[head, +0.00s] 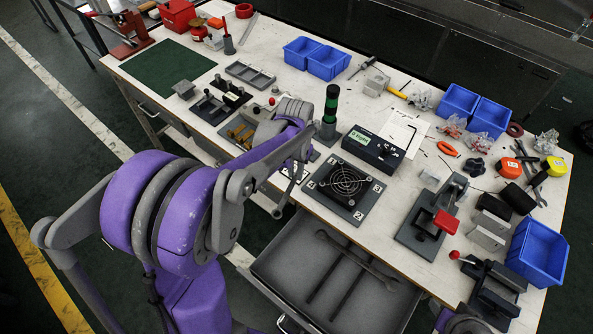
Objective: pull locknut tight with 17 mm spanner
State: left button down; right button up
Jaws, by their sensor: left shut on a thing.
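My left gripper (290,180) is at the front edge of the bench, left of the fan unit. It is shut on a slim dark grey thing (283,200) that slants down past the edge and looks like a spanner handle. The jaws and wrist hide much of it, and I cannot read its size. I cannot make out the locknut; the arm covers the fixture area there. A long grey spanner (355,259) lies in the open drawer (290,267). My right gripper is not in view.
The fan unit (346,184) and a black box with a green display (372,150) stand right of my gripper. A red-handled clamp (445,221) and blue bins (538,252) crowd the right. The open drawer juts out in front.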

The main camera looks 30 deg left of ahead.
pick_arm(q)
jog(key=shift+w+a+f+b, duration=0.1)
jog(key=shift+w+f+b, duration=0.1)
jog(key=shift+f+b, duration=0.4)
jog(key=shift+w+a+f+b, duration=0.1)
jog(key=shift+w+f+b, duration=0.1)
jog(key=shift+f, duration=0.7)
jog(key=shift+w+a+f+b, duration=0.1)
jog(key=shift+w+f+b, duration=0.1)
jog(key=shift+f+b, duration=0.4)
jog(key=shift+w+a, duration=0.1)
jog(key=shift+w, duration=0.15)
jog(key=shift+w+a, duration=0.3)
jog(key=shift+w, duration=0.3)
jog(key=shift+w+a, duration=0.25)
jog(key=shift+w, duration=0.3)
jog(key=shift+a, duration=0.1)
